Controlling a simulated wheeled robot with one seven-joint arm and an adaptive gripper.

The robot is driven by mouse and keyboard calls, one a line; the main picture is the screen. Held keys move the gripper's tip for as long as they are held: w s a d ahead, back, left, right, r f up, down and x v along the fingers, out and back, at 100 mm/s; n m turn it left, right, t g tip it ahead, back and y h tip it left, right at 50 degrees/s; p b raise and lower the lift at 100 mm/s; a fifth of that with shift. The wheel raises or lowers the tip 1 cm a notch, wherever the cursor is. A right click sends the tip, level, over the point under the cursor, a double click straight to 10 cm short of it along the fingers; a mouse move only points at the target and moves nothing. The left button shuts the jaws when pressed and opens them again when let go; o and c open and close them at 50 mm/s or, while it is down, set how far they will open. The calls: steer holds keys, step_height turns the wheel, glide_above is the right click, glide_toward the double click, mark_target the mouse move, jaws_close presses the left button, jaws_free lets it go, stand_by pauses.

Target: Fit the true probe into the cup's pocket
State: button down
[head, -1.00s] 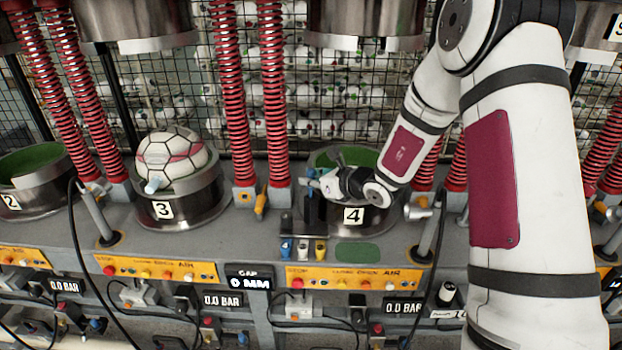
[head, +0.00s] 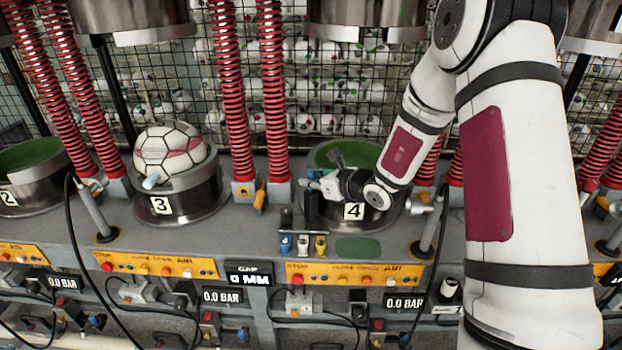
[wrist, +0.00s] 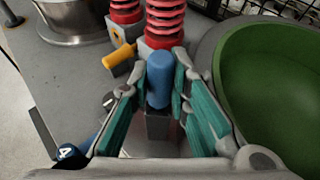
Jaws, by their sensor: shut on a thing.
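My gripper (head: 322,184) is at the left rim of the cup marked 4 (head: 383,217), which has a green lining (head: 340,150). In the wrist view, my gripper's teal-padded fingers (wrist: 165,65) are closed around a blue rounded cylinder (wrist: 160,82), which has a grey square part below it. The cup's green bowl (wrist: 275,85) lies just right of the fingers in that view. The pocket cannot be made out. Blue (head: 286,243), white (head: 303,243) and yellow (head: 320,243) pieces stand in a row in front of the cup.
Red spring columns (head: 272,90) stand behind and left of the cup. A yellow-orange handle (wrist: 119,57) is left of the fingers. A ball (head: 170,155) sits in cup 3 (head: 183,208). A metal press head (head: 365,15) hangs above cup 4.

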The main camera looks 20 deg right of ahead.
steer(key=shift+f, duration=0.45)
steer(key=c, duration=1.4)
jaws_free()
steer(key=shift+c, duration=0.2)
steer(key=shift+d+r, duration=0.1)
steer(key=shift+s+d+r, duration=0.1)
steer(key=shift+d, duration=0.05)
steer(key=v, duration=1.1)
steer(key=shift+s, duration=0.4)
